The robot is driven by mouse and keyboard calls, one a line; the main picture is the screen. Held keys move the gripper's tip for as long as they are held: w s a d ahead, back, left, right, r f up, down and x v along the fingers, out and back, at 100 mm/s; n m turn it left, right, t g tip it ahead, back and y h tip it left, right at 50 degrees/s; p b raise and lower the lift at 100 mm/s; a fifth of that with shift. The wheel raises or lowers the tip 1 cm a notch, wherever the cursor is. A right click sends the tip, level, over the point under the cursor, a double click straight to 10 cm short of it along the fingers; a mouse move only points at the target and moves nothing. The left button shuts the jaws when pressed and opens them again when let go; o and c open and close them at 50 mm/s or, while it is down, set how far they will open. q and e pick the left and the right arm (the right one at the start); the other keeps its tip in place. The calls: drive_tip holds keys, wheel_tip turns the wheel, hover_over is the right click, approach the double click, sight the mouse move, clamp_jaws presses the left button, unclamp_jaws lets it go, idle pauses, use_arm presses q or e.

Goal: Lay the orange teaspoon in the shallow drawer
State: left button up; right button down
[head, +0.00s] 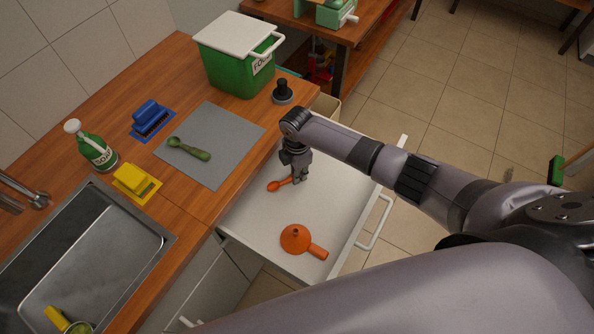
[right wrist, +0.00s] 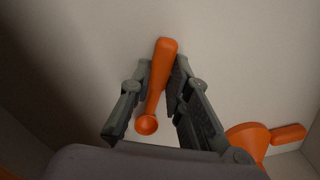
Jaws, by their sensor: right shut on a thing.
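The orange teaspoon (head: 278,185) is inside the open white shallow drawer (head: 345,205), at or just above its floor; I cannot tell whether it touches. My right gripper (head: 298,177) reaches down into the drawer and is shut on the spoon's handle. In the right wrist view the spoon (right wrist: 157,85) lies between the two fingers (right wrist: 162,72), with its bowl toward the palm. The gripper hides part of the handle in the head view. My left gripper is not in view.
An orange funnel-shaped utensil (head: 297,239) lies in the drawer's front part, apart from the spoon. On the counter are a grey mat (head: 225,135) with a green spoon (head: 188,149), brushes, a soap bottle (head: 92,147) and a green bin (head: 237,65). A sink (head: 85,255) is at left.

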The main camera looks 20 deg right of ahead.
drive_tip(key=shift+f, duration=0.15)
drive_tip(key=c, duration=1.4)
unclamp_jaws()
drive_tip(key=shift+o, duration=0.2)
drive_tip(key=o, duration=0.5)
